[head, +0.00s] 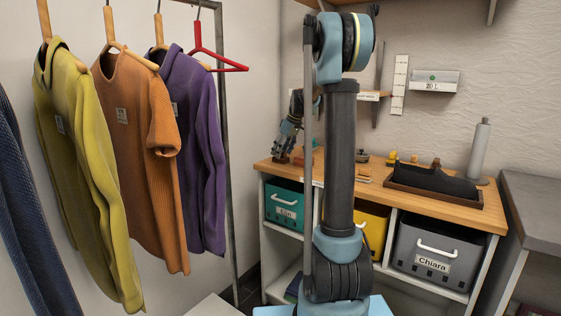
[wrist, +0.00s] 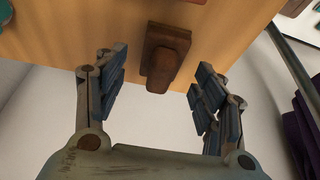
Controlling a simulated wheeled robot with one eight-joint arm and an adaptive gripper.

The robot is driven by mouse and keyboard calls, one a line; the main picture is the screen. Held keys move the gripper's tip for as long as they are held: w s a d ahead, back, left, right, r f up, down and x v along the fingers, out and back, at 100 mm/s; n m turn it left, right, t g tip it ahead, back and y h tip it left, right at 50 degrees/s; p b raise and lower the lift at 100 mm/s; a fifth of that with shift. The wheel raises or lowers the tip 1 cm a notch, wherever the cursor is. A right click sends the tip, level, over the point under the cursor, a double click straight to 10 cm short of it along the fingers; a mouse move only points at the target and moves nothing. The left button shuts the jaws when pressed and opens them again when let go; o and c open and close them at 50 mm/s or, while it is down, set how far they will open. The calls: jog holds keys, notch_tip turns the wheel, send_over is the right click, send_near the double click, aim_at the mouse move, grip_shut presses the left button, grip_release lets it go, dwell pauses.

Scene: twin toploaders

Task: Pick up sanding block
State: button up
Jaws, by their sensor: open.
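A dark reddish-brown block with a raised, narrower grip, which looks like the sanding block (wrist: 165,57), sits near the edge of the wooden worktop in the wrist view. My gripper (wrist: 163,76) is open, with one blue-padded finger on each side of the block and a gap on both sides. Nothing is held. In the head view my gripper (head: 284,156) is low over the left end of the worktop. The block is too small and too close to the gripper to make out clearly there.
The worktop (head: 455,212) also bears a dark tray (head: 435,196), a grey cylinder (head: 479,150) and several small items. Bins stand below, including a teal one (head: 285,207) and a grey one (head: 432,255). Shirts hang on a rack (head: 223,100) at left.

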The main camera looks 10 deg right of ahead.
jog(key=shift+x, duration=1.2)
jog(key=c, duration=1.2)
jog(key=shift+c, duration=0.2)
notch_tip(320, 180, up, 10)
jog(key=shift+r, duration=0.1)
jog(key=shift+o, duration=1.1)
